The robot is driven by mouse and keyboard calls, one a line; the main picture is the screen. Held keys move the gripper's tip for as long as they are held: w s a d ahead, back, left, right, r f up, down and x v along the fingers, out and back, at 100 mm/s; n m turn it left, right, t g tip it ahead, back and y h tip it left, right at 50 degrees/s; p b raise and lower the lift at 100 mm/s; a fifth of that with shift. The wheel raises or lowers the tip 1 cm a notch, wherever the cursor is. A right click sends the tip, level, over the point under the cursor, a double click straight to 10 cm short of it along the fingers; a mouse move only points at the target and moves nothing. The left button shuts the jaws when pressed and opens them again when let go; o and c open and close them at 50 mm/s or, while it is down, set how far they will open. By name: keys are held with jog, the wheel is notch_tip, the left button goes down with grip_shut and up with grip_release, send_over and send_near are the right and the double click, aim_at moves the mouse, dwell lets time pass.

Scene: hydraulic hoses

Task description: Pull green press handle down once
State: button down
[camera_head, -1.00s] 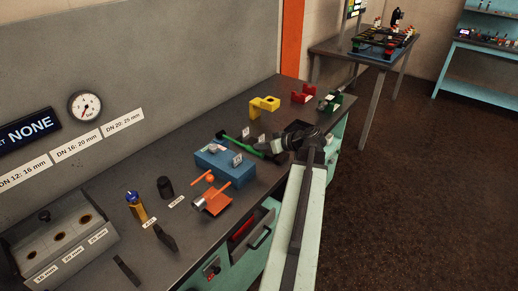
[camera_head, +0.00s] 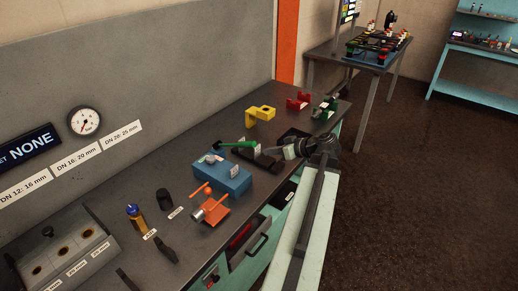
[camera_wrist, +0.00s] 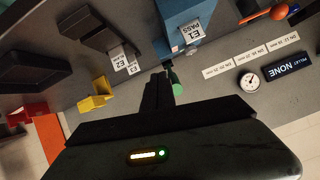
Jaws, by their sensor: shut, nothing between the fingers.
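The green press handle (camera_head: 238,144) shows in the head view above the far end of the blue block (camera_head: 228,178), lying nearly level in the picture. In the wrist view a rounded green end of it (camera_wrist: 177,88) shows just beside my fingertips. My gripper (camera_head: 263,151) is shut and empty, and reaches in from the right with its tips close to the handle's right end. In the wrist view my closed dark fingers (camera_wrist: 160,88) point up the picture towards the blue block (camera_wrist: 188,22). I cannot tell whether they touch the handle. The handle's pivot is not clear.
A yellow bracket (camera_head: 260,114) and a red clamp (camera_head: 299,101) stand behind on the bench. An orange fixture (camera_head: 210,210) is nearer. Dark trays (camera_head: 295,136) lie by my gripper. A drawer (camera_head: 250,241) stands open at the bench front.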

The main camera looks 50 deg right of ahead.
jog(key=v, duration=0.4)
jog(key=shift+s+f+p, duration=0.2)
jog(key=shift+f+p, duration=0.1)
jog(key=shift+f, duration=0.1)
jog(key=shift+r, duration=0.1)
